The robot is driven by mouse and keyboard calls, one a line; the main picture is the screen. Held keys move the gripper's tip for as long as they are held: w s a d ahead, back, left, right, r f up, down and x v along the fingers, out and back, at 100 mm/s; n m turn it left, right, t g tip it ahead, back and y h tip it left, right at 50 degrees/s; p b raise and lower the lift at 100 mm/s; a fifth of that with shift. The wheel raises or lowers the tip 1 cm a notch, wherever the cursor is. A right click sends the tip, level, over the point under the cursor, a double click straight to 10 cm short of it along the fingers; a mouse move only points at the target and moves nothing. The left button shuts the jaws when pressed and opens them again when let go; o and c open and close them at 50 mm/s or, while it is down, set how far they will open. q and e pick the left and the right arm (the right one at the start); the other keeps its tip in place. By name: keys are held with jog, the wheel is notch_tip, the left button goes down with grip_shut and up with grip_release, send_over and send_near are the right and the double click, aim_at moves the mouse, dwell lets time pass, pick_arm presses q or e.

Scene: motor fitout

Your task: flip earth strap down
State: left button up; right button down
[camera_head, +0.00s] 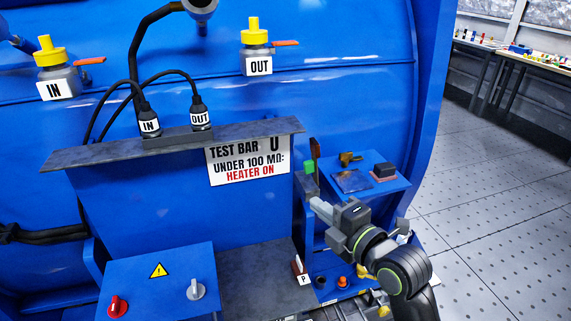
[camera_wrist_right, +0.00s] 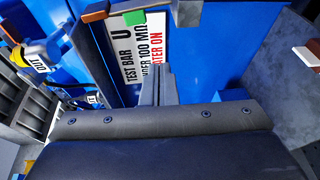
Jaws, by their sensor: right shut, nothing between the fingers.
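No part is labelled as the earth strap. A small green block (camera_head: 309,167) sits beside an upright brown-orange bar (camera_head: 315,148) at the right edge of the blue housing; I cannot tell which of them belongs to the strap. In the right wrist view the green block (camera_wrist_right: 133,17) and the brown bar (camera_wrist_right: 95,12) show at the top, beyond the fingers. My right gripper (camera_head: 316,204) is shut and empty, just below the green block and apart from it. Its closed fingers (camera_wrist_right: 157,85) point toward the white test sign. My left gripper is not in view.
A blue shelf (camera_head: 385,198) right of the green block holds a brass-coloured part (camera_head: 350,158) and a dark block (camera_head: 384,170). A grey ledge (camera_head: 100,153) carries the IN and OUT plugs. A blue panel (camera_head: 140,300) with knobs stands lower left. Open floor lies at right.

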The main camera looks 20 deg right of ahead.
aim_at(305, 172)
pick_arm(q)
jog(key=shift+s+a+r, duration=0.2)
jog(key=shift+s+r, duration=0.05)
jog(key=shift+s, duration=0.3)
pick_arm(e)
jog(key=r, duration=0.1)
jog(key=n, duration=0.1)
jog(key=a+r, duration=0.1)
jog(key=shift+s+a+r+y, duration=0.1)
jog(key=shift+s+r+y, duration=0.2)
jog(key=shift+r+y, duration=0.1)
jog(key=shift+f, duration=0.1)
pick_arm(q)
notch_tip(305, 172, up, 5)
jog(key=p, duration=0.5)
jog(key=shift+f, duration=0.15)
pick_arm(e)
jog(key=w, duration=0.9)
jog(key=shift+w+d, duration=0.2)
jog(key=shift+w, duration=0.05)
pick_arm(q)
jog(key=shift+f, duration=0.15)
